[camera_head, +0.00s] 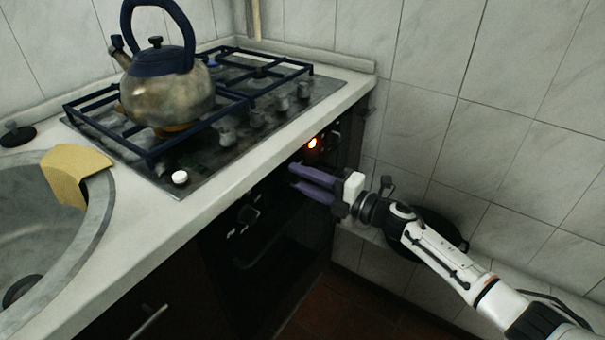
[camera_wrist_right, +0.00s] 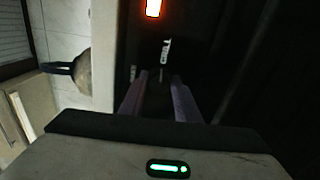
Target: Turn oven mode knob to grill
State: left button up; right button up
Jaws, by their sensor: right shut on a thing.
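The oven front (camera_head: 285,230) is black and sits under the counter. My right gripper (camera_head: 294,176) reaches in from the right, its two purple fingers against the oven's control panel. In the right wrist view its fingers (camera_wrist_right: 158,80) are shut on a dark oven mode knob (camera_wrist_right: 158,97), which is largely hidden in shadow between them. Small white lettering (camera_wrist_right: 165,50) shows on the panel just beyond the fingertips; it is too blurred to read surely. My left gripper is not in view.
An orange light (camera_head: 312,142) glows on the panel beside my fingers. Another oven knob (camera_head: 243,222) is to the left. Above are the hob (camera_head: 215,155) with several knobs and a kettle (camera_head: 170,95). The tiled wall (camera_head: 450,130) stands close behind my right arm.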

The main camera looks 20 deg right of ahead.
jog(key=shift+m, duration=0.4)
jog(key=o, duration=1)
jog(key=p+v, duration=0.1)
jog(key=v, duration=0.9)
jog(key=shift+s+d, duration=0.1)
jog(key=shift+s, duration=0.05)
